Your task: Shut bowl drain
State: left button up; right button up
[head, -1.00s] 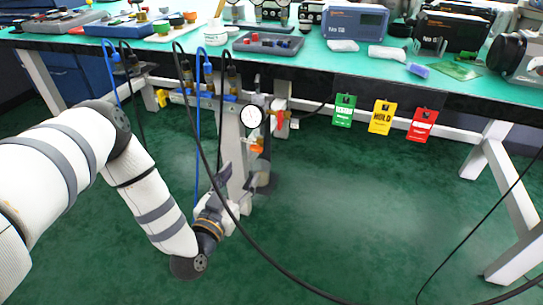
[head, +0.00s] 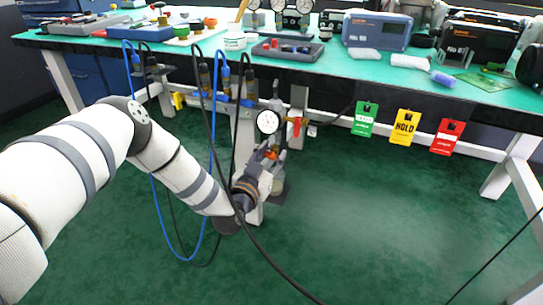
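Under the bench's front edge, a round white pressure gauge (head: 267,122) is mounted on an upright support. Just below it is a small orange part (head: 272,152), perhaps the bowl drain's handle, mostly covered by my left gripper. A red handle (head: 296,124) sits to the right of the gauge. My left gripper (head: 268,158) reaches up from below, with its fingers at the orange part. Whether they touch it or close on it cannot be told. The bowl itself is hidden or too small to make out. My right gripper is out of view.
Black and blue cables (head: 212,110) hang from connectors left of the gauge. One black cable passes in front of my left wrist. Green, yellow and red tags (head: 405,127) hang at the right. The green floor (head: 370,220) is clear.

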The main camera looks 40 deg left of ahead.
pick_arm(q)
jog(key=c, duration=0.5)
jog(key=shift+n, duration=1.3)
jog(key=shift+c, duration=0.2)
jog(key=o, duration=1.2)
jog(key=shift+s, duration=0.1)
jog(key=v, duration=1.2)
